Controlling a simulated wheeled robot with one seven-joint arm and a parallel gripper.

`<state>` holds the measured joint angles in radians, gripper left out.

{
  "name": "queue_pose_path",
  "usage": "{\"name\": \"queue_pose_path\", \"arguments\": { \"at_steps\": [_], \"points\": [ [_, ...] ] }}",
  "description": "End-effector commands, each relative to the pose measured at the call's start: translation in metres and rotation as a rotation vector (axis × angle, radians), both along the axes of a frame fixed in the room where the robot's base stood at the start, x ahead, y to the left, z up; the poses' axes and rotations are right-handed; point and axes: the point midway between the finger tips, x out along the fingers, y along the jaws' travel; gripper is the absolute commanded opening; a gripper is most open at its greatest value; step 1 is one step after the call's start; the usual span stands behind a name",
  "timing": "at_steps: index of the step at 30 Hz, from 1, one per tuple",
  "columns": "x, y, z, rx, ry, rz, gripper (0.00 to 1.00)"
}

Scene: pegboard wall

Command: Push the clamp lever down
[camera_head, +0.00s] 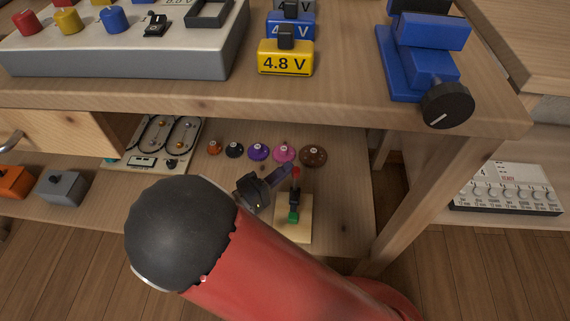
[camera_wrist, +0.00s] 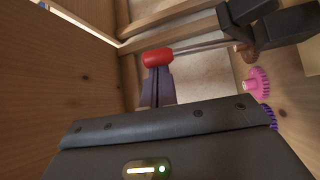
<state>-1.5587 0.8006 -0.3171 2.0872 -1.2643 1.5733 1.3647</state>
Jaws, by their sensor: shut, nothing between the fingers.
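The toggle clamp (camera_head: 294,203) stands on a small pale wooden board (camera_head: 302,231) on the lower shelf. Its lever points up and ends in a red grip (camera_head: 296,171). My gripper (camera_head: 287,170) is just left of the red grip, with its fingers pointing toward it. In the wrist view the shut fingers (camera_wrist: 157,75) end right at the red grip (camera_wrist: 158,57). I cannot tell whether they touch it. The metal lever rod (camera_wrist: 200,46) runs from the grip to the dark clamp body (camera_wrist: 285,22). Nothing is held.
The tabletop (camera_head: 340,105) overhangs the shelf, and a wooden table leg (camera_head: 425,210) stands to the right. A panel with oval tracks (camera_head: 160,140) lies at the left.

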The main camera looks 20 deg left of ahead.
Motion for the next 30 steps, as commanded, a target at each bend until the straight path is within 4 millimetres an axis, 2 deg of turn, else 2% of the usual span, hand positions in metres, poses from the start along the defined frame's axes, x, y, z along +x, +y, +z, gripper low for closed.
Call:
{"name": "queue_pose_path", "arguments": {
  "at_steps": [15,30],
  "points": [
    [-0.04,-0.01,-0.017,0.0,0.006,-0.002,0.0],
    [-0.052,-0.013,-0.026,0.0,0.008,-0.002,0.0]
  ]
}}
